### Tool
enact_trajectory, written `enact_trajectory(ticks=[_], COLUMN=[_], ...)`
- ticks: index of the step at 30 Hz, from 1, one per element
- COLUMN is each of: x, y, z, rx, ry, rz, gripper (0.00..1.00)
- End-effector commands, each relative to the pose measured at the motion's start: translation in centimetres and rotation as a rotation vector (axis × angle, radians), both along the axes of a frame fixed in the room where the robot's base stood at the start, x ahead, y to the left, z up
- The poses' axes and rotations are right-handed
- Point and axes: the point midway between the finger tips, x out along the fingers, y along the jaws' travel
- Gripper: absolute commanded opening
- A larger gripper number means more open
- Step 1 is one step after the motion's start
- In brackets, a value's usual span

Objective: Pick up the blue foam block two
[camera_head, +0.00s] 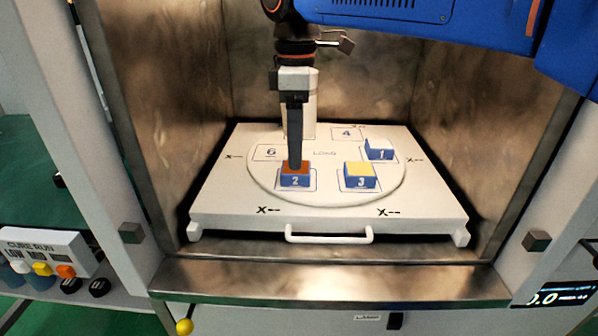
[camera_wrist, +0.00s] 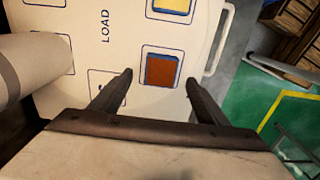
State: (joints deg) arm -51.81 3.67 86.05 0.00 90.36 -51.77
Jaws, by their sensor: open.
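The blue foam block two (camera_head: 295,181) has a white number 2 on its blue front and an orange-brown top. It sits on its marked square on the white round plate (camera_head: 270,194), at the front left. In the wrist view its orange-brown top (camera_wrist: 162,71) shows between and slightly beyond the fingertips. My gripper (camera_head: 295,165) points down at the block, its tips at or just above the top in the head view. The gripper (camera_wrist: 159,77) is open, with a finger on either side of the block in the picture. I cannot tell whether the fingers touch it.
Block three (camera_head: 361,176), with a yellow top, sits right of block two. Block one (camera_head: 379,149) is farther back at right. The white tray (camera_head: 225,211) has a front handle (camera_head: 329,236). Metal chamber walls (camera_head: 160,110) enclose the sides and back.

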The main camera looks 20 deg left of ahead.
Motion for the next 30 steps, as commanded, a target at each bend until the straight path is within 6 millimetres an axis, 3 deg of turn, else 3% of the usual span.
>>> enact_trajectory(ticks=[12,21,23,27,30], x=[-0.2,-0.1,-0.1,-0.1,-0.1], y=[0.0,0.0,0.0,0.0,0.0], z=[-4.8,-5.3,-5.3,-5.3,-5.3], rx=[0.000,0.001,0.001,0.001,0.001], ry=[0.000,-0.001,-0.001,-0.001,-0.001], rz=[-0.001,-0.001,-0.001,-0.001,-0.001], gripper=[0.69,0.69,0.59,0.26,0.25])
